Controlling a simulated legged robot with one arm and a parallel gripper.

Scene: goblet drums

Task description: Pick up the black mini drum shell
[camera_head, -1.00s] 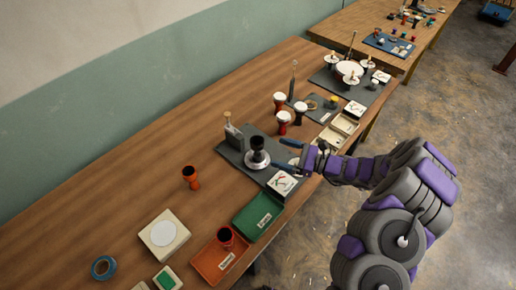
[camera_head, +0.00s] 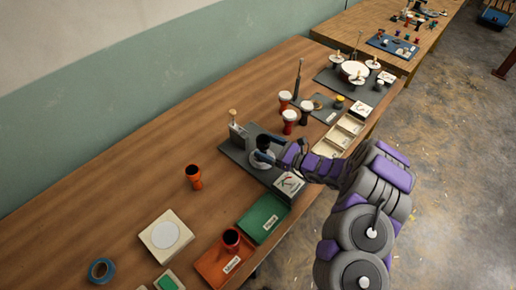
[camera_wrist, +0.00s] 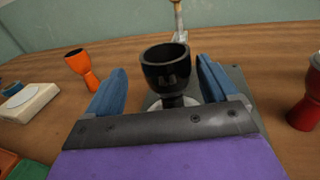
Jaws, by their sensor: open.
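The black mini drum shell (camera_wrist: 165,68) is a goblet shape with an open top. It stands upright on a pale round disc on a dark grey mat (camera_head: 236,153). In the head view the shell (camera_head: 263,142) is partly covered by my gripper (camera_head: 266,150). In the wrist view my gripper (camera_wrist: 162,92) is open, with one blue finger on each side of the shell. Gaps show between the fingers and the shell. The shell's foot is partly hidden behind the gripper's palm.
An orange shell (camera_head: 194,177) stands to the left on the wooden table. A red drum (camera_wrist: 305,104) stands to the right in the wrist view. A wooden-handled tool (camera_head: 233,122) stands behind the shell. Green (camera_head: 250,227) and orange (camera_head: 211,266) trays lie near the front edge.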

